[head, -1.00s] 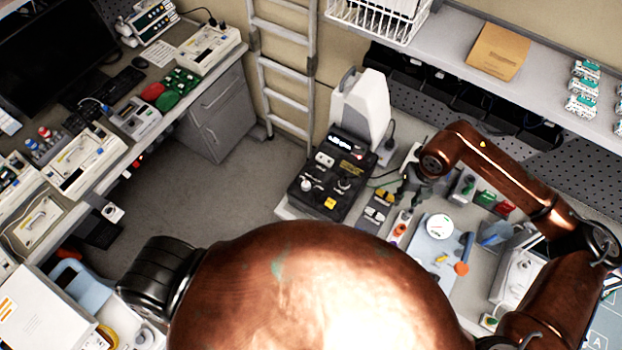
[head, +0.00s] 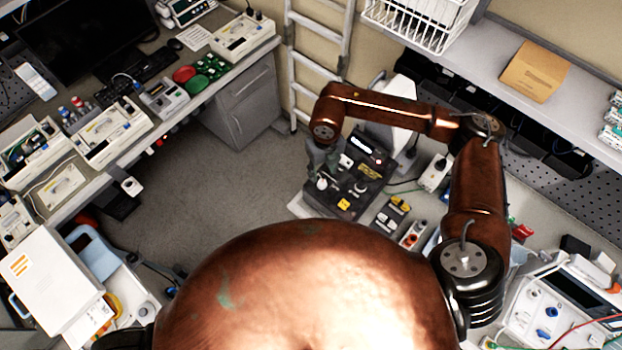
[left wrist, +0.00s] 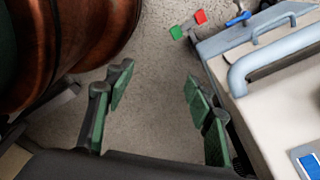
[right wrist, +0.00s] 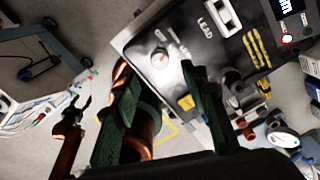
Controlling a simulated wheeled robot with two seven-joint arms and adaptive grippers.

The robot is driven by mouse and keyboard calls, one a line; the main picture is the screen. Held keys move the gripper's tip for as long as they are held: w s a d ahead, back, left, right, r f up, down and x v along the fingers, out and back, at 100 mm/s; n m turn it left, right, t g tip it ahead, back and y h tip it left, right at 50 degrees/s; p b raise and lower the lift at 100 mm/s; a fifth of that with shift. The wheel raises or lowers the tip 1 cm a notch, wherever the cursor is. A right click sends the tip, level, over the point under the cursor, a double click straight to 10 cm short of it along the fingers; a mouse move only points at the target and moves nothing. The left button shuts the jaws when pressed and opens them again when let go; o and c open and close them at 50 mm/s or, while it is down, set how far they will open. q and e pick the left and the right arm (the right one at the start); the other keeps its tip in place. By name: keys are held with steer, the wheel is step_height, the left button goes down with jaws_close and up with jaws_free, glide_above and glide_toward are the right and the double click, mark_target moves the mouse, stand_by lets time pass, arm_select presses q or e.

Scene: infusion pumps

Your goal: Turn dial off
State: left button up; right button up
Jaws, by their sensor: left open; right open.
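The black device (head: 369,172) with a lit display stands at the corner of the bench. In the head view the right gripper (head: 320,160) is over the device's left side. My left gripper (left wrist: 157,92) is open and empty above the floor.
A white unit (head: 394,92) stands behind the device. Small connectors (head: 393,213) lie to its right. In the left wrist view a blue-handled case (left wrist: 283,78) and a red and green part (left wrist: 188,25) are near the left gripper. Open floor lies left of the device.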

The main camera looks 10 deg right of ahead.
mark_target(322, 182)
step_height(322, 182, down, 6)
steer(key=shift+p, duration=0.85)
steer(key=shift+f, duration=0.3)
arm_select(q)
steer(key=shift+w+a+r, duration=0.1)
steer(key=shift+a+r, duration=0.05)
steer(key=shift+r, duration=0.4)
steer(key=shift+w+a+r, duration=0.1)
steer(key=shift+r, duration=0.4)
arm_select(e)
steer(key=shift+f, duration=0.2)
jaws_close()
